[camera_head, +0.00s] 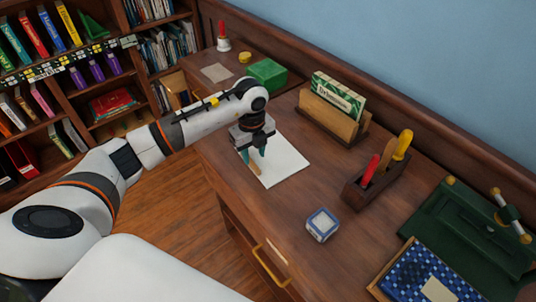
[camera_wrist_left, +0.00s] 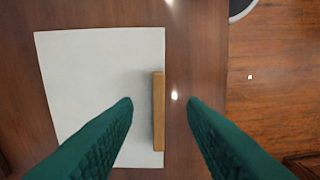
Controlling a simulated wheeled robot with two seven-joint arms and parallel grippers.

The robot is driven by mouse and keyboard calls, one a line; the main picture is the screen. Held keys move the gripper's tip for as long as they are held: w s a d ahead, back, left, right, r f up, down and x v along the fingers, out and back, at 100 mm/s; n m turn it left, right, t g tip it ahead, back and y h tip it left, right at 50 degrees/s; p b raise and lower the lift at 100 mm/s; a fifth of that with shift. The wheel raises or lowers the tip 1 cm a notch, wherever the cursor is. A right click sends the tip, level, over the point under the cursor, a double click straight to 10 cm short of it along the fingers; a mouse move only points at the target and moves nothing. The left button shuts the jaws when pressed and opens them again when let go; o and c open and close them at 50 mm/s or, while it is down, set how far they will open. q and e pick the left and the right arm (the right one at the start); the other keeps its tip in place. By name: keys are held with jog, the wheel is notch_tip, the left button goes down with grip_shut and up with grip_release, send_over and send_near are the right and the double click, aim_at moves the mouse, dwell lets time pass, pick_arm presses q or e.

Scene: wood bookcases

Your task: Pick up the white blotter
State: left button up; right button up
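The white blotter (camera_head: 284,163) looks like a flat white sheet lying on the wooden desk; it also shows in the left wrist view (camera_wrist_left: 90,75). A narrow tan wooden strip (camera_wrist_left: 158,110) lies along its edge, and its end shows in the head view (camera_head: 255,168). My left gripper (camera_head: 256,155) points down over the sheet. In the left wrist view its green fingers (camera_wrist_left: 159,103) are apart, with the strip between them and nothing held. I cannot tell the exact gap between fingertips and desk. My right gripper is not in view.
A letter holder (camera_head: 333,113) stands behind the sheet. A dark caddy (camera_head: 364,190) with red and yellow handles is to the right. A blue-white box (camera_head: 322,224) sits near the front edge. A green box (camera_head: 267,74) lies further back. Bare desk surrounds the sheet's right side.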

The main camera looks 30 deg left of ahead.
aim_at(255, 166)
pick_arm(q)
notch_tip(255, 166, down, 5)
jog(key=shift+d+p, duration=0.1)
jog(key=shift+p, duration=0.5)
jog(key=shift+w, duration=0.1)
grip_shut()
